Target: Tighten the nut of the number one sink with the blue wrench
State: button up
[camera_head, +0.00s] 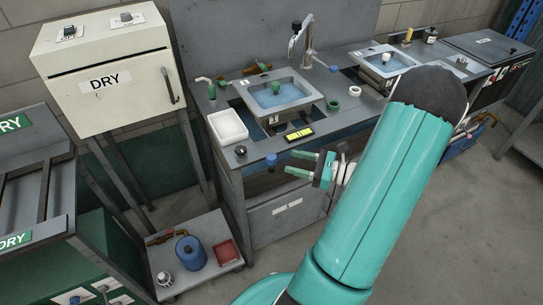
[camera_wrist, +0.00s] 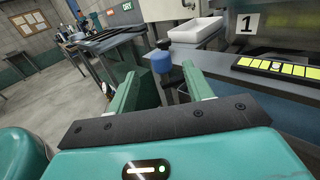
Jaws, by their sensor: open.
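The number one sink (camera_head: 277,94) is a grey basin with blue water, left of centre on the workbench. A "1" plate (camera_wrist: 247,22) shows at the upper right of the wrist view. My gripper (camera_head: 288,161) is open and empty in front of the bench's front edge; its green fingers also show in the wrist view (camera_wrist: 160,72). A blue knob-like cap (camera_head: 271,159) is at that edge, just beyond the fingertips; in the wrist view it appears between them (camera_wrist: 161,61). I cannot make out a blue wrench or say which part is the sink's nut.
A black strip with yellow segments (camera_head: 299,134) and a white tray (camera_head: 228,127) lie on the bench. Green rings (camera_head: 333,105) sit right of the sink. A second sink (camera_head: 387,62) is further right. A low cart (camera_head: 210,285) holds a blue canister (camera_head: 191,252).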

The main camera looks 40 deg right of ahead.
aim_at(271, 156)
jog(key=x, duration=0.8)
